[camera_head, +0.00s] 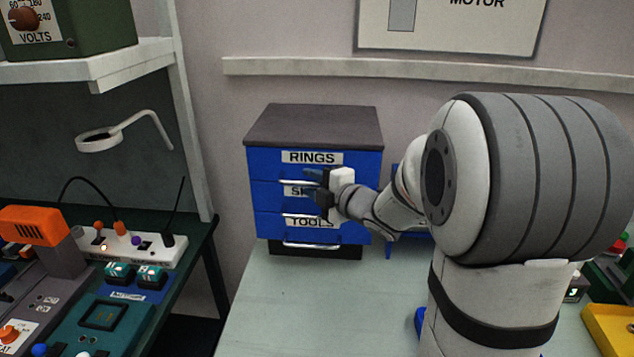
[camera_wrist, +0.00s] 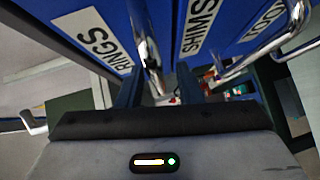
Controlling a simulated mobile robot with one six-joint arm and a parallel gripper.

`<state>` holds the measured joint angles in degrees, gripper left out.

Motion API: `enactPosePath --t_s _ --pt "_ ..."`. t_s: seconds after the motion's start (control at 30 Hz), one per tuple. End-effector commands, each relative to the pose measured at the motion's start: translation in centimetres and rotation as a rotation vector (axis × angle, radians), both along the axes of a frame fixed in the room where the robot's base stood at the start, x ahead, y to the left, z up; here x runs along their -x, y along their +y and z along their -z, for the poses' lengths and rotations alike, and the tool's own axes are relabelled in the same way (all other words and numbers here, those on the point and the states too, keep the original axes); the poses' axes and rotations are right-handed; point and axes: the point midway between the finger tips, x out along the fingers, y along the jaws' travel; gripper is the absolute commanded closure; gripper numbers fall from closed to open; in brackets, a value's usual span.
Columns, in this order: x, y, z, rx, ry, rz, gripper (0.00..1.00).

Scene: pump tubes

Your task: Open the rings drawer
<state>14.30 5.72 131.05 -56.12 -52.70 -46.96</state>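The blue cabinet has a top drawer labelled RINGS (camera_head: 312,157), which looks shut and flush with the drawers below. Its silver bar handle (camera_head: 296,183) runs along the drawer's lower edge. In the wrist view the RINGS drawer front (camera_wrist: 105,20) is at the upper left, and its handle (camera_wrist: 148,50) runs down between the fingers. My gripper (camera_head: 314,185) is in front of the cabinet, at the right part of that handle. In the wrist view my gripper (camera_wrist: 158,88) is open, a dark finger on each side of the bar. I cannot tell whether either finger touches it.
Below are the shims drawer (camera_head: 272,197), its label partly covered by my gripper, and the TOOLS drawer (camera_head: 270,228), each with a bar handle. The pale bench top (camera_head: 300,300) before the cabinet is clear. A power strip (camera_head: 140,247) and devices crowd the left bench.

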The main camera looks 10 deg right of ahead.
Motion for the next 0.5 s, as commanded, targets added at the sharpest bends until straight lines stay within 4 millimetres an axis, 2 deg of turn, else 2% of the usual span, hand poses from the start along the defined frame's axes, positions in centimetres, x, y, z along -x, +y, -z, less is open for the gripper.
enactPosePath --t_s 0.17,0.5 --pt "0.0 0.02 0.0 0.0 0.0 0.0 0.68" --pt "0.01 0.04 0.01 0.0 0.0 0.0 0.95"
